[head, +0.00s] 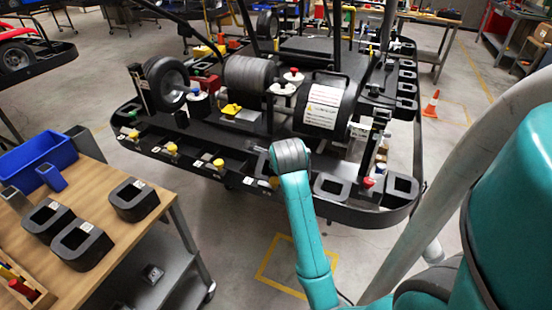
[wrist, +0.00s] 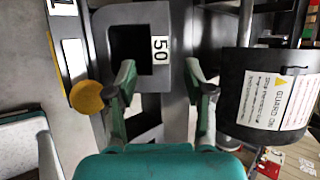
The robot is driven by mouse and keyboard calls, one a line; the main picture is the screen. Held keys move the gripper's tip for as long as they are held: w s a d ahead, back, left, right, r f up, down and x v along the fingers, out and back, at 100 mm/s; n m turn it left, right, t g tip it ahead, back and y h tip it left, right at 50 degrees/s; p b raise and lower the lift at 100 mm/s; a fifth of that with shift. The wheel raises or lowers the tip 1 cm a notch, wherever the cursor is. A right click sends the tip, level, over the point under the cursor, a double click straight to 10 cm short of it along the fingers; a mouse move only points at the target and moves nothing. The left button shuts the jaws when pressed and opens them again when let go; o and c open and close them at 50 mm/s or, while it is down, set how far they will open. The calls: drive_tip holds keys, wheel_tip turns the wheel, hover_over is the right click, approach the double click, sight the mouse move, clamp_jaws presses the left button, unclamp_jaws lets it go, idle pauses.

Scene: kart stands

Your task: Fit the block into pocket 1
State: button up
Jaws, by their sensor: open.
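In the wrist view my gripper (wrist: 160,68) is open, with its two fingers apart and nothing held between them. Beyond the fingertips is a black holder (wrist: 112,22) with a square opening and a white label reading 50. A white label that looks like a 1 (wrist: 62,7) shows at the upper left, on a strip beside a yellow knob (wrist: 86,97). In the head view my arm's end hides the gripper, over the kart stand's (head: 395,216) near edge. I cannot tell for certain which piece is the block; a small blue piece (head: 51,178) lies on the wooden table.
The wooden table (head: 150,228) at left carries a blue bin (head: 38,156) and several black holders (head: 134,200). A black cylinder with a warning label (head: 325,108) stands on the kart stand and shows right of my fingers in the wrist view (wrist: 262,95). An orange cone (head: 432,104) stands right.

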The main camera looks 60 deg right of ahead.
drive_tip(key=v, duration=0.7)
drive_tip(key=s+a+f+n+t+y, duration=0.2)
drive_tip(key=a+f+n+t, duration=0.1)
drive_tip(key=a+f+n, duration=0.75)
drive_tip(key=s+a+f+n+t+y, duration=0.15)
drive_tip(key=a+f+n, duration=0.5)
drive_tip(key=a, duration=0.65)
drive_tip(key=s+a+r+n+t+y, duration=0.2)
drive_tip(key=s+a+n, duration=0.4)
drive_tip(key=s+n, duration=0.2)
drive_tip(key=s+a+r+n+t+y, duration=0.2)
drive_tip(key=s+a+n, duration=0.5)
drive_tip(key=s, duration=0.6)
drive_tip(key=shift+r+n+t, duration=0.35)
drive_tip(key=shift+r+n, duration=0.25)
drive_tip(key=shift+r, duration=0.2)
drive_tip(key=shift+a, duration=0.1)
